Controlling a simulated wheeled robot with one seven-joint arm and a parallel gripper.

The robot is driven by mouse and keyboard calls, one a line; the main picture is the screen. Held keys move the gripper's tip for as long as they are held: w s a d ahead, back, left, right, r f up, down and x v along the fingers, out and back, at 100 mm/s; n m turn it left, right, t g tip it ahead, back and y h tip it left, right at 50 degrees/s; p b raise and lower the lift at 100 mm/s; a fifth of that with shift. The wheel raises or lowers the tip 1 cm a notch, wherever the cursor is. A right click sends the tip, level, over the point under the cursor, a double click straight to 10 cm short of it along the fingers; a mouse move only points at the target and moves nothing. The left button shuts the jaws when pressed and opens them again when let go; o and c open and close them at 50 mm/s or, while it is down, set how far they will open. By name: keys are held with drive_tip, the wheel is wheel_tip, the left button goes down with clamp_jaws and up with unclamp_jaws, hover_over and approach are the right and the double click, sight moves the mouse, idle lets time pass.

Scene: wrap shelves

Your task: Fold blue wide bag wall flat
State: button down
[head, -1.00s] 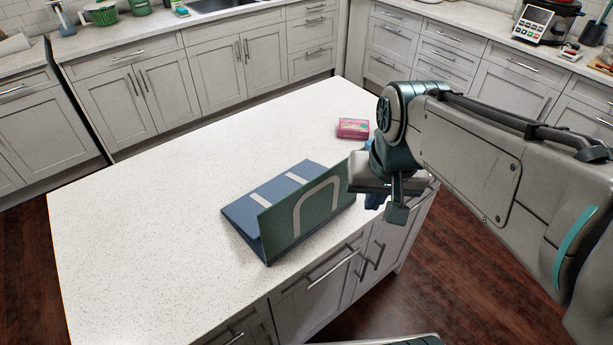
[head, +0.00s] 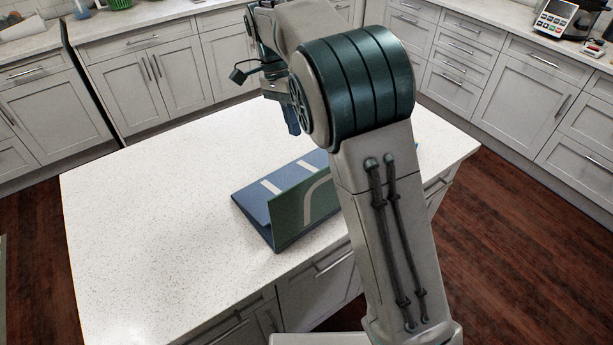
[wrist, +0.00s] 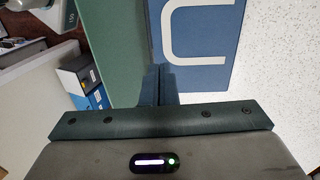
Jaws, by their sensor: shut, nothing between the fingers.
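The bag lies on the white island counter (head: 150,200). In the head view its blue wide wall (head: 252,205) slopes low over the counter, with two pale strips, and its green wall (head: 287,215) stands steeply in front with a curved pale handle. My arm hides its right end. In the wrist view the blue wall (wrist: 222,60) shows a pale U-shaped handle, with a green panel (wrist: 115,50) to the left. My gripper (wrist: 160,72) is shut and empty, its fingers in front of where blue and green meet. In the head view my gripper (head: 292,122) is behind the bag; contact is unclear.
The counter left of the bag is clear. Dark and blue boxes (wrist: 85,80) show at left in the wrist view.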

drive_tip(key=p, duration=0.2)
hover_over(295, 181)
drive_tip(key=s+d, duration=0.3)
drive_tip(key=s, duration=0.1)
wheel_tip(295, 181, down, 13)
drive_tip(key=shift+f, duration=0.1)
drive_tip(key=shift+a+f, duration=0.1)
